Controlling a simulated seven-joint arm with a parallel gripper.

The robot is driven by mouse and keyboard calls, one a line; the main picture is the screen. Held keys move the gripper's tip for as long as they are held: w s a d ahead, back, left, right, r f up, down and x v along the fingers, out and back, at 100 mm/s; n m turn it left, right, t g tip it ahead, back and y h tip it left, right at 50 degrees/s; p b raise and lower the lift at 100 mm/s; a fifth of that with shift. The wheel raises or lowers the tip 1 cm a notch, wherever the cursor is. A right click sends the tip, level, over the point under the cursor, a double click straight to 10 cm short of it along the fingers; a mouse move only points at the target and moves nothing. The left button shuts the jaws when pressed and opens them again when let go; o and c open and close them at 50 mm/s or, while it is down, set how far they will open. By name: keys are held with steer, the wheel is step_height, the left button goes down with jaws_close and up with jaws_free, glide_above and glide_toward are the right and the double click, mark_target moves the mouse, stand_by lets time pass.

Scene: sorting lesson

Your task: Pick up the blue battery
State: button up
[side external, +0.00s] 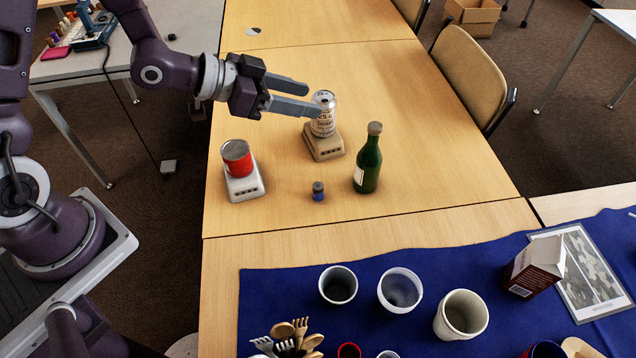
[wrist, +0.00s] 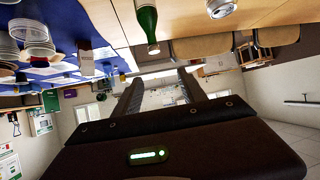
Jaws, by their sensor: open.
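The blue battery (side external: 318,191) is a small upright cylinder with a dark upper part and a blue lower part. It stands on the wooden table (side external: 270,210) between the red can and the green bottle. My gripper (side external: 306,98) is open, up and behind the battery in the side external view, with its fingers pointing right near the white can. In the wrist view my gripper (wrist: 160,85) has its two fingers apart with nothing between them. I cannot make out the battery in the wrist view.
A red can (side external: 237,158) stands on a white scale (side external: 245,187). A white can (side external: 323,112) stands on a tan scale (side external: 325,147). A green bottle (side external: 368,165) stands right of the battery. A blue cloth (side external: 270,300) with several cups lies in front. The table's left part is clear.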

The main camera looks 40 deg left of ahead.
glide_toward(328, 194)
steer(key=w+r, duration=0.1)
steer(key=w+d+r, duration=0.1)
steer(key=w+r, duration=0.1)
steer(key=w+d+f, duration=0.4)
steer(key=f, duration=0.1)
steer(key=shift+w, duration=0.1)
steer(key=shift+r, duration=0.1)
steer(key=shift+c, duration=0.4)
jaws_close()
